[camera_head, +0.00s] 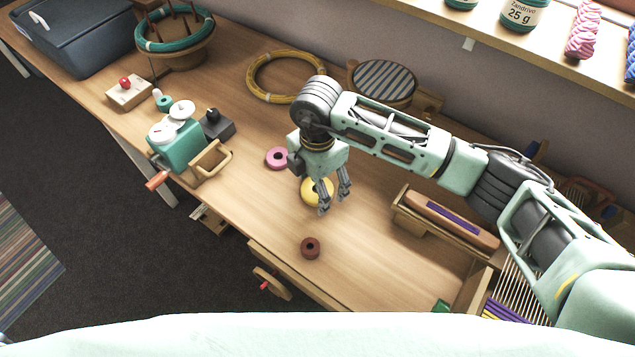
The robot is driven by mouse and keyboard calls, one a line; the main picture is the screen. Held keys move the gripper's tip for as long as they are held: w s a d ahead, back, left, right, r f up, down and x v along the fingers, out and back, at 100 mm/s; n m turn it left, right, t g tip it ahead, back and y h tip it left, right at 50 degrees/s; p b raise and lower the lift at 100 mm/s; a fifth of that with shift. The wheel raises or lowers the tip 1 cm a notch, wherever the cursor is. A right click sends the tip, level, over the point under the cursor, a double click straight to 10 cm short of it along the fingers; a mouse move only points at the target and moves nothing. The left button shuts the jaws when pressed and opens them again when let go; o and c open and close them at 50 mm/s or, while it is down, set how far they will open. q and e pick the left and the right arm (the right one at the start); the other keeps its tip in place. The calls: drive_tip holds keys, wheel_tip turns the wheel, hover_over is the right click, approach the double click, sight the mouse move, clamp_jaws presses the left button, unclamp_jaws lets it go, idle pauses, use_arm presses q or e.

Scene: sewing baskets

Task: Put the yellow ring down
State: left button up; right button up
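A small yellow ring (310,193) shows just behind and left of my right gripper's fingers, which partly cover it. It appears to lie flat on the wooden table (375,255), but I cannot tell whether a finger touches it. My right gripper (335,206) points down, with its two fingers apart and no object visible between them. A pink ring (276,158) lies to its left and a dark red ring (311,248) lies nearer the front edge. My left gripper is out of view.
A large yellow hoop (253,80) and a striped round basket (383,82) are at the back. A teal cranked device (178,150) stands left. A wooden tray (408,212) is right. Bare table surrounds the dark red ring.

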wheel_tip(320, 180, up, 12)
drive_tip(key=b, duration=0.1)
drive_tip(key=shift+b, duration=0.3)
idle(0.4)
